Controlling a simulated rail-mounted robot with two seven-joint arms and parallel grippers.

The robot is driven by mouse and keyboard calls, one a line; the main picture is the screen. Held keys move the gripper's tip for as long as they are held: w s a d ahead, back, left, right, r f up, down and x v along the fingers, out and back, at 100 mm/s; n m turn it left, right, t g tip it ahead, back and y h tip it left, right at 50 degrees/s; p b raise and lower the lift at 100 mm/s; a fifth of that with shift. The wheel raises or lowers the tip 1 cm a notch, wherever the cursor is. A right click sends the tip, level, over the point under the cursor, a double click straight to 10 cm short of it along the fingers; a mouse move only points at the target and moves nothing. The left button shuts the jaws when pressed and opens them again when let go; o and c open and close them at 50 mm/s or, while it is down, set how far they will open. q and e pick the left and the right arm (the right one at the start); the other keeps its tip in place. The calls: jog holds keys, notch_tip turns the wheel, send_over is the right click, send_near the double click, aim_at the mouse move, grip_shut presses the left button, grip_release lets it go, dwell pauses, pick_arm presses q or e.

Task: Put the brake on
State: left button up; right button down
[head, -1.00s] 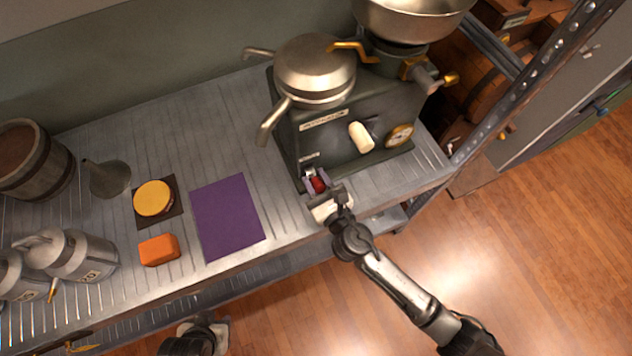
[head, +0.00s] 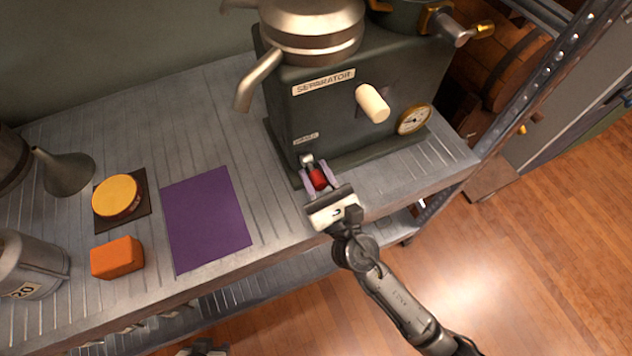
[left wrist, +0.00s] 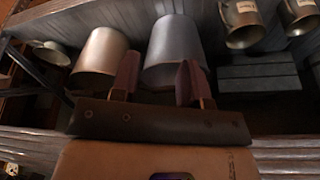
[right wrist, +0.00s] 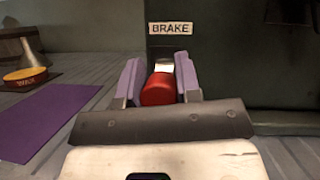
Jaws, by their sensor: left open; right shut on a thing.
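The grey-green separator (head: 300,110) stands on the metal bench, with a small "BRAKE" label low on its front, readable in the right wrist view (right wrist: 170,28). Below that label is the red brake knob (right wrist: 158,89), which also shows in the head view (head: 318,179). My right gripper (head: 319,180) is at the knob, its two purple fingers on either side of it, shut on it. My left gripper (left wrist: 157,82) is open and empty, facing metal vessels on a shelf. In the head view only a dark piece of my left arm shows at the bottom edge.
A cream handle (head: 372,103) and a round gauge (head: 414,119) are on the separator's front. A purple mat (head: 207,220), an orange block (head: 118,258), a yellow-topped round piece (head: 116,196) and a funnel (head: 65,172) are on the bench to the left.

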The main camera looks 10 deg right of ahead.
pick_arm(q)
notch_tip(320, 180, down, 2)
jog(key=shift+a+f+b, duration=0.15)
jog(key=shift+f+b, duration=0.1)
jog(key=shift+b, duration=0.45)
jog(key=shift+a, duration=0.1)
